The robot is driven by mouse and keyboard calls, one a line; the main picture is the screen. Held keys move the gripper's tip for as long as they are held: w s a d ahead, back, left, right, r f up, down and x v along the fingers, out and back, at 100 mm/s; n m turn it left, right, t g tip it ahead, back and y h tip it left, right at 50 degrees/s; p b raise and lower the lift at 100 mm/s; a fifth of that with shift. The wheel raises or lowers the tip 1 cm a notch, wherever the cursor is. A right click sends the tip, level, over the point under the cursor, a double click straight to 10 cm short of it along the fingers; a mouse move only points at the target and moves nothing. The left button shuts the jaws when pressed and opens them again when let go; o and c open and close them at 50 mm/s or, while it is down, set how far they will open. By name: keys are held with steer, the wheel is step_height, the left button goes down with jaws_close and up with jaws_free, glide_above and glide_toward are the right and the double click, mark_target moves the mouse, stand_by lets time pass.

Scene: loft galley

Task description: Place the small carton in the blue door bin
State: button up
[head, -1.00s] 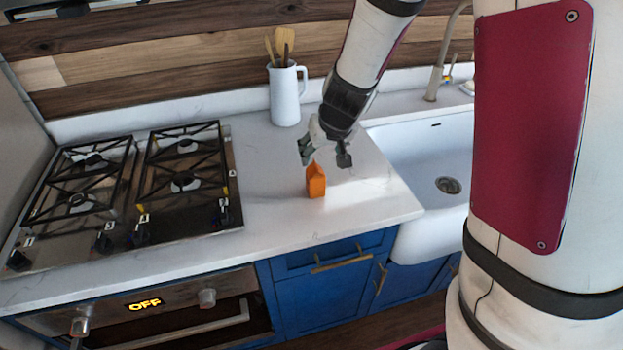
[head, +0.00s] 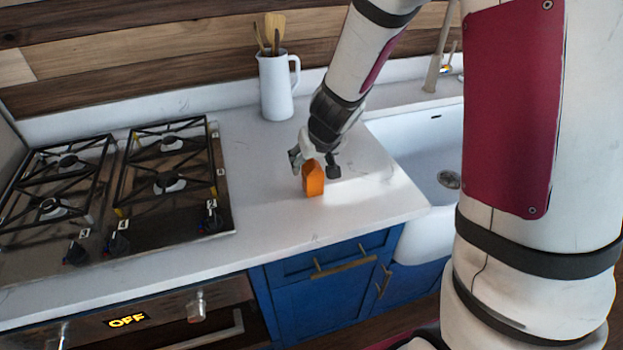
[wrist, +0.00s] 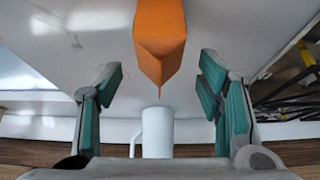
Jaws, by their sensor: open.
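The small carton (head: 313,180) is orange with a gabled top. It stands upright on the white counter between the stove and the sink. In the wrist view the carton (wrist: 160,40) shows at the top centre, ahead of and between the spread fingers. My gripper (head: 315,165) is open, just behind and above the carton in the head view, with nothing held. Its fingers (wrist: 160,95) are wide apart in the wrist view.
A gas stove (head: 120,185) lies to the left. A white pitcher (head: 277,88) with wooden utensils stands at the back. A white sink (head: 425,160) is on the right. Blue cabinets (head: 325,290) are below. The counter around the carton is clear.

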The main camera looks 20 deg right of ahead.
steer(key=shift+c, duration=0.2)
jaws_close()
steer(key=shift+s+r, duration=0.1)
steer(key=shift+r, duration=0.1)
